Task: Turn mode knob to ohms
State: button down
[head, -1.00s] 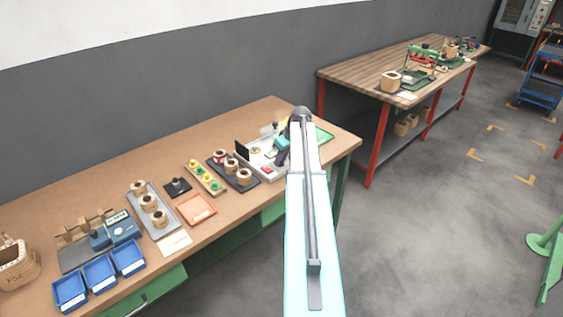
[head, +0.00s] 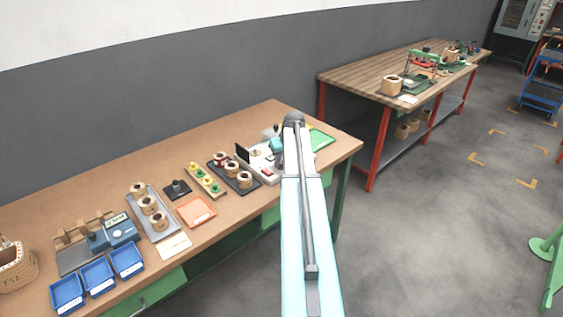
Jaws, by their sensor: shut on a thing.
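A white bench device (head: 257,168) with an upright dark panel and a red button stands near the right end of the brown workbench. My gripper (head: 278,161) is small and low at the right side of this device, half covered by my own arm. It is shut on a small part there. That part fits the mode knob, but the knob itself is hidden, so its pointer and setting cannot be read.
On the workbench (head: 90,175), left of the device, stand trays of coils (head: 149,205), an orange tray (head: 197,211), a blue instrument (head: 118,228) and blue bins (head: 97,274). A green tray (head: 321,140) lies to the right. A second table (head: 350,72) stands behind.

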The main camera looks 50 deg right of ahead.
jog(key=c, duration=1.6)
grip_release()
jog(key=shift+o, duration=0.2)
jog(key=b+v, duration=0.2)
jog(key=v, duration=1.2)
jog(key=shift+f, duration=0.1)
